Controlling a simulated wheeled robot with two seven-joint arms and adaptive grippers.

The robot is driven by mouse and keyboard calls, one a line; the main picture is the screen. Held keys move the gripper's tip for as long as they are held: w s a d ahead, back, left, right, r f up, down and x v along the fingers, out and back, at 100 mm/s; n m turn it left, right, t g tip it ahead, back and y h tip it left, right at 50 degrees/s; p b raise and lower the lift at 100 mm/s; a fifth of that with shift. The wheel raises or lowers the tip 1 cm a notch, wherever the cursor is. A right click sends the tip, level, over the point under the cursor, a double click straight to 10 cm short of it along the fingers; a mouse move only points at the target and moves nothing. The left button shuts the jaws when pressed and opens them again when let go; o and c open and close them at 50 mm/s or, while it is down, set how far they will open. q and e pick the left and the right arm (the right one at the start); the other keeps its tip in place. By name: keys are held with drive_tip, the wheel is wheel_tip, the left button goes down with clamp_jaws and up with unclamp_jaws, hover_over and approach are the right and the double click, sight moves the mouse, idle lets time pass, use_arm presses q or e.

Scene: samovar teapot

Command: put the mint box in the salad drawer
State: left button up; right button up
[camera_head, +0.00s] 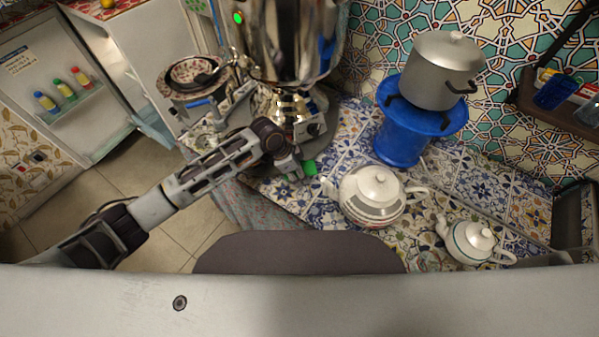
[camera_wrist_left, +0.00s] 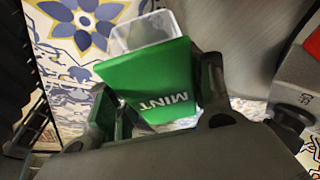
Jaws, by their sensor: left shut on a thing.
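The mint box (camera_head: 309,168) is green and sits at the tip of my left gripper (camera_head: 296,168), over the tiled counter beside the samovar. In the left wrist view the mint box (camera_wrist_left: 160,82), marked MINT, is between the fingers of my left gripper (camera_wrist_left: 158,100), which is shut on it. A clear part shows at its far end. A pale bluish edge (camera_head: 155,127) low in the open fridge may be the salad drawer; its inside cannot be made out. My right gripper is not in view.
The samovar (camera_head: 290,40) stands just behind my left gripper. A white teapot (camera_head: 372,197), a smaller teapot (camera_head: 470,243) and a blue stand (camera_head: 402,142) with a pot (camera_head: 440,72) are to the right. The open fridge door (camera_head: 50,75) holds small bottles. Floor shows at left.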

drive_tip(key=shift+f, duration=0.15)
use_arm(q)
drive_tip(key=shift+r+b, duration=0.25)
drive_tip(key=shift+b, duration=0.15)
wheel_tip(320, 180, up, 9)
drive_tip(key=shift+f, duration=0.1)
drive_tip(key=shift+r, duration=0.6)
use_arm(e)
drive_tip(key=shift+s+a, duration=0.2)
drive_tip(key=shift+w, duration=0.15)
